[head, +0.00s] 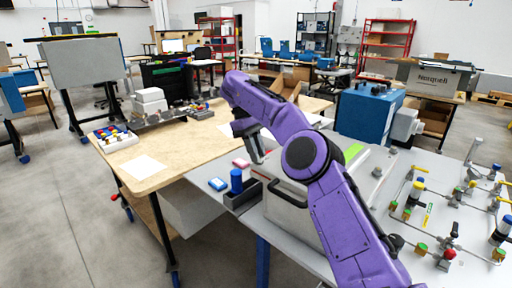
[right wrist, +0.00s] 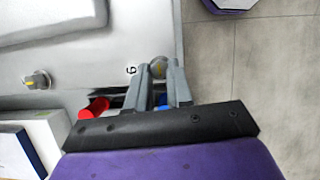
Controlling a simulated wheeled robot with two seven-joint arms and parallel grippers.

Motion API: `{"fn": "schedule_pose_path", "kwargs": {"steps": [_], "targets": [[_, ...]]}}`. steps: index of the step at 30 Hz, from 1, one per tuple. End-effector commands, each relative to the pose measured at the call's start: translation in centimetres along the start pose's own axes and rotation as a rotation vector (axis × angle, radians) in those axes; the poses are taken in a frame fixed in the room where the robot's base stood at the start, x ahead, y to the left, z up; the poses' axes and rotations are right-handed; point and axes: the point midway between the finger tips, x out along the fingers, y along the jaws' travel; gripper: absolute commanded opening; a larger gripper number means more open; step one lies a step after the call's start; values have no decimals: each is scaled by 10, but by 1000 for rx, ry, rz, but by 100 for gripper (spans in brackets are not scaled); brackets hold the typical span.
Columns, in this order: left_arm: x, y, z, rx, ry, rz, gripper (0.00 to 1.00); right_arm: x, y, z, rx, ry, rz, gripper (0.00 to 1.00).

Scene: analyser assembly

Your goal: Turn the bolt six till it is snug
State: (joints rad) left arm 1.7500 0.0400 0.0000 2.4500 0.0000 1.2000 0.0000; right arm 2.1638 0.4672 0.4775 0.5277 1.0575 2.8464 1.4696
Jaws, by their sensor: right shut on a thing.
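My right gripper (right wrist: 165,80) comes in from the lower edge of the right wrist view. Its two fingers are close together, with the round grey-yellow head of bolt six (right wrist: 158,67) between their tips. A printed label 6 (right wrist: 131,70) is just left of it, at the edge of the pale grey analyser panel (right wrist: 90,70). In the head view the right gripper (head: 258,156) points down at the far left corner of the grey analyser case (head: 290,212); the bolt is hidden there. How far the bolt is seated cannot be seen. My left gripper is not in view.
Another bolt (right wrist: 38,79) sits on the panel. Pipes and valves (head: 455,228) fill the right side.

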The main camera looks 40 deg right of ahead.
Motion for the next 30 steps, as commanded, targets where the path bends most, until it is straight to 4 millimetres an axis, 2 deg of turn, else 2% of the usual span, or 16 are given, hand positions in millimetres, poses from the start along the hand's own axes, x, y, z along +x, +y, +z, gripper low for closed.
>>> {"fn": "schedule_pose_path", "kwargs": {"steps": [8,21,22,24,30], "targets": [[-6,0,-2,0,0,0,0,-2,2,1,64,3,-24,0],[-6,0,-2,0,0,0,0,-1,1,1,71,3,-28,0],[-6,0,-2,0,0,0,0,-1,1,1,71,3,-28,24],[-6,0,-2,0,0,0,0,-1,1,1,71,3,-28,47],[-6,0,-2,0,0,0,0,0,1,0,70,1,-28,47]]}}
